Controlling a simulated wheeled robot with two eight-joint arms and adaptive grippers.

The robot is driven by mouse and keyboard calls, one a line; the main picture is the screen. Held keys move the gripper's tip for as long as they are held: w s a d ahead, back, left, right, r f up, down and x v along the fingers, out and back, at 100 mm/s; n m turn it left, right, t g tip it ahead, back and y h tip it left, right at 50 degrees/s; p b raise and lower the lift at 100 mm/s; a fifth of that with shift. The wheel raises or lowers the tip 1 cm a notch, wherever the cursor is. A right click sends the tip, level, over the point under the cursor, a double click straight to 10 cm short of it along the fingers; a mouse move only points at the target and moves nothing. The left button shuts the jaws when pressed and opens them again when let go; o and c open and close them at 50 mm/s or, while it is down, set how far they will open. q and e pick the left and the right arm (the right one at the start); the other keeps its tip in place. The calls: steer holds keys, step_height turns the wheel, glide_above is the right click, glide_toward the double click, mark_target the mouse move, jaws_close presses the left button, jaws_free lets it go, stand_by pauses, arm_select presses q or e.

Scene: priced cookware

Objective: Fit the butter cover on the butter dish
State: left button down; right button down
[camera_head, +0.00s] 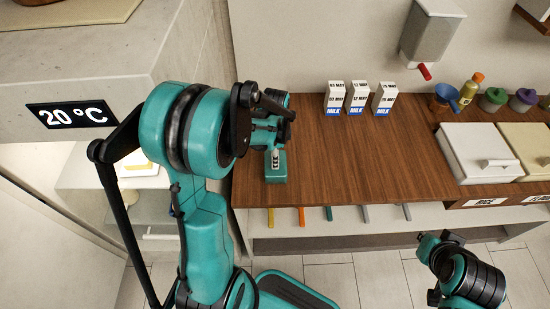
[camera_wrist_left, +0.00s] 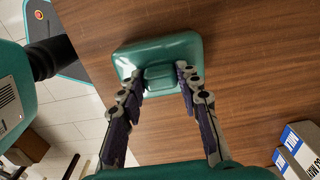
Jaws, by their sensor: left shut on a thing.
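The teal butter cover (camera_wrist_left: 185,50) is a rounded rectangular lid with a raised handle. It is on or just above the wooden counter; I cannot tell which. My left gripper (camera_wrist_left: 160,80) is shut on the handle, one finger on each side. In the head view the cover (camera_head: 276,176) shows below my left gripper (camera_head: 272,148), near the counter's left end. A pale yellow block on a white base (camera_head: 139,169), on a shelf at the left, may be the butter on its dish; my arm partly hides that area. Of my right arm only links show, at the lower right.
Several milk cartons (camera_head: 358,98) stand at the back of the wooden counter (camera_head: 330,165). White and cream lidded bins (camera_head: 478,155) are at the right. A grey block with a "20 °C" sign (camera_head: 72,114) rises at the left. The counter's middle is clear.

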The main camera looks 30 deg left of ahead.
arm_select(q)
steer(key=shift+f, duration=0.15)
steer(key=c, duration=1.1)
jaws_free()
steer(key=shift+o, duration=0.2)
